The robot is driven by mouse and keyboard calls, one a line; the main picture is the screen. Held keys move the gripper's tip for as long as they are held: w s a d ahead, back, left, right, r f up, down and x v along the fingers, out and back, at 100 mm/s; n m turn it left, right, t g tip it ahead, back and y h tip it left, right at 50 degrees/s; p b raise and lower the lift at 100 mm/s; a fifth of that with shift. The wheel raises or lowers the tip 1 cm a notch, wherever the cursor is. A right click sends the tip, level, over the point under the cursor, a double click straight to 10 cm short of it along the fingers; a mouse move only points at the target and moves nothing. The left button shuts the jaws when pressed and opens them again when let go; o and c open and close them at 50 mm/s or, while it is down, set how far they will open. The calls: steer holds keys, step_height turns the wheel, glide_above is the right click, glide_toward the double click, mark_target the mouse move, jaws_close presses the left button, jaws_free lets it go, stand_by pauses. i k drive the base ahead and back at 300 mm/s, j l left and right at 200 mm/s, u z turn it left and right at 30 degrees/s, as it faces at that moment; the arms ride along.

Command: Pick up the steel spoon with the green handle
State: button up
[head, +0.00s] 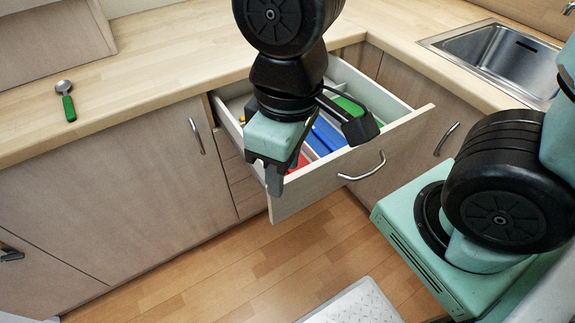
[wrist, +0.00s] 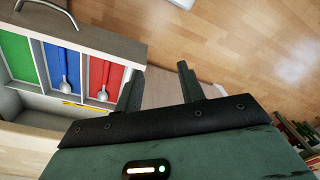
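The steel spoon with the green handle (head: 67,103) lies on the wooden countertop at the left of the head view. Its bowl points away and its green handle points toward the front edge. It does not show in the wrist view. My gripper (head: 273,178) is far to the right of the spoon, at the front left of the open drawer. In the wrist view my gripper (wrist: 157,85) has its two fingers spread apart, with nothing between them.
The open drawer (head: 320,178) has green, blue and red compartments. In the wrist view a spoon (wrist: 66,82) lies in the blue one and another spoon (wrist: 103,92) in the red one. A sink (head: 495,60) is at the right. The countertop around the green-handled spoon is clear.

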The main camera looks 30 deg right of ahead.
mark_target(62, 86)
steer(key=i+j+z, duration=0.15)
steer(key=j+z, duration=0.15)
steer(key=j, duration=1.85)
steer(key=k+j+z, duration=0.1)
steer(key=j+z, duration=0.2)
steer(key=j, duration=1.85)
